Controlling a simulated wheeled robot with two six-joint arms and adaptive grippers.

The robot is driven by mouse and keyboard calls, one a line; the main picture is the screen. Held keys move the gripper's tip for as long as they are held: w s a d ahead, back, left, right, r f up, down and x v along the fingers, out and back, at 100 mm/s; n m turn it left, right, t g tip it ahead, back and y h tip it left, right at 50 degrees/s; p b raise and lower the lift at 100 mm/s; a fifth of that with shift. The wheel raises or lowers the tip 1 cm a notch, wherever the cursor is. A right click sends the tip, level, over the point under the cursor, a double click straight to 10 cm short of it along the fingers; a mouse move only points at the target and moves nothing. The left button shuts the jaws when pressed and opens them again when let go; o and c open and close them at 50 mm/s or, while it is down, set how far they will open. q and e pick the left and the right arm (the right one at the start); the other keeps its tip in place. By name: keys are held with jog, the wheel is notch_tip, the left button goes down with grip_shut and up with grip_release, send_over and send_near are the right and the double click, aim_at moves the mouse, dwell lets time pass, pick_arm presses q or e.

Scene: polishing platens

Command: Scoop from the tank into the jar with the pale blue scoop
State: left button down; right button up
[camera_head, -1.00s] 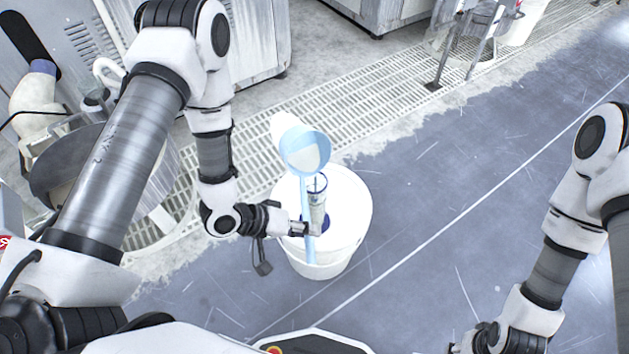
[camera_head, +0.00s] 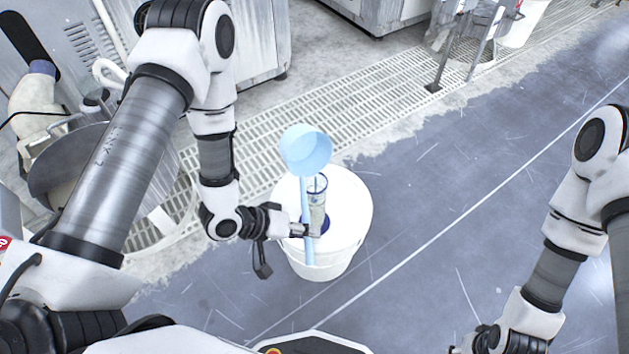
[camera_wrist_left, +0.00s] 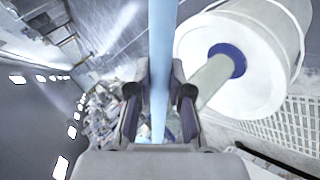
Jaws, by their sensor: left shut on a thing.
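The pale blue scoop (camera_head: 306,152) is held upright, its round cup at the top and its long handle running down. My left gripper (camera_head: 308,229) is shut on the handle; the wrist view shows the handle (camera_wrist_left: 162,60) between its fingers. The clear jar (camera_head: 318,208) stands on a dark blue round piece on top of a white bucket-shaped stand (camera_head: 350,205), just beside the handle and partly behind it. The jar also shows in the wrist view (camera_wrist_left: 214,76). A round grey vessel (camera_head: 60,165) at the left may be the tank; my left arm partly covers it. My right gripper (camera_head: 480,346) is cut by the bottom edge.
A floor grating (camera_head: 300,120) runs behind the stand. Grey machine cabinets (camera_head: 255,45) stand at the back. A metal-legged frame (camera_head: 445,60) and a white bucket (camera_head: 525,22) stand at the back right. The dark floor right of the stand is clear.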

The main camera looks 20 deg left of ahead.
pick_arm(q)
jog(key=shift+w+a+m+t+y, duration=0.2)
jog(key=shift+m+t+y, duration=0.1)
jog(key=shift+t+y, duration=0.1)
dwell(1.4)
